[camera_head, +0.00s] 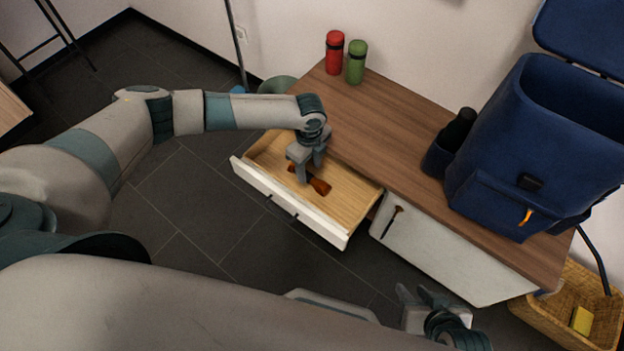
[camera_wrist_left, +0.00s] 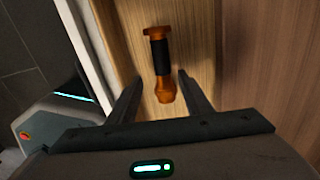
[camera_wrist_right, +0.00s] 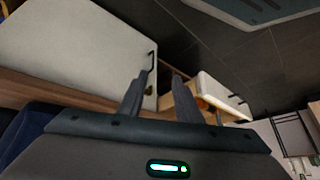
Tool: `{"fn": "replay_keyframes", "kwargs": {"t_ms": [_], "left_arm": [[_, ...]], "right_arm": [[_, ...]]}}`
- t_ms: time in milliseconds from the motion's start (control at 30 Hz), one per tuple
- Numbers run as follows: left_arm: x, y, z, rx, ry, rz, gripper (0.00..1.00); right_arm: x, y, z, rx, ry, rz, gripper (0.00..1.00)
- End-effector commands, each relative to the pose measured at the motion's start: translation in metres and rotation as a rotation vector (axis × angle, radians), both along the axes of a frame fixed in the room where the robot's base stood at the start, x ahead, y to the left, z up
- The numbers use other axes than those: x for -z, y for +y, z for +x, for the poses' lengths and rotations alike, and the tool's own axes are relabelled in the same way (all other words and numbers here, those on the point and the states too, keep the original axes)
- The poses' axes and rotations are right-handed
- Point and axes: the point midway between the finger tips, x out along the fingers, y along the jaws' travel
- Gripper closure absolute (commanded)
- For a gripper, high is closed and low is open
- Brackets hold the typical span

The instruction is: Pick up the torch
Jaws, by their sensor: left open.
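The torch (camera_head: 320,186) is orange with a black grip and lies in the open drawer (camera_head: 343,208). My left gripper (camera_head: 306,173) is open and points down into the drawer over the torch, partly hiding it in the head view. My right gripper (camera_head: 414,291) is open and empty, low in front of the cabinet. Its spread fingers (camera_wrist_right: 160,85) also show in the right wrist view.
A wooden cabinet top (camera_head: 400,130) carries a red bottle (camera_head: 334,53), a green bottle (camera_head: 356,62) and a blue backpack (camera_head: 515,150). A closed white front (camera_head: 430,245) is beside the drawer. A wicker basket (camera_head: 545,316) stands at right. The dark floor (camera_head: 200,220) is clear.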

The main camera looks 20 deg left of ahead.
Motion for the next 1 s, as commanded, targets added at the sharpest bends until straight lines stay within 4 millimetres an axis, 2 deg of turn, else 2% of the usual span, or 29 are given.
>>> {"fn": "replay_keyframes", "kwargs": {"t_ms": [167,600,1000], "left_arm": [[0.005,0.000,0.001,-0.001,0.000,0.000,0.55],[0.051,0.003,0.006,0.000,0.001,0.002,0.55],[0.052,0.003,0.006,0.000,0.000,0.000,0.55]], "right_arm": [[0.001,0.000,0.000,-0.001,-0.001,0.001,0.69],[-0.003,0.016,0.005,-0.010,-0.064,0.048,0.69],[-0.004,0.015,0.004,-0.008,-0.066,0.049,0.69]]}}
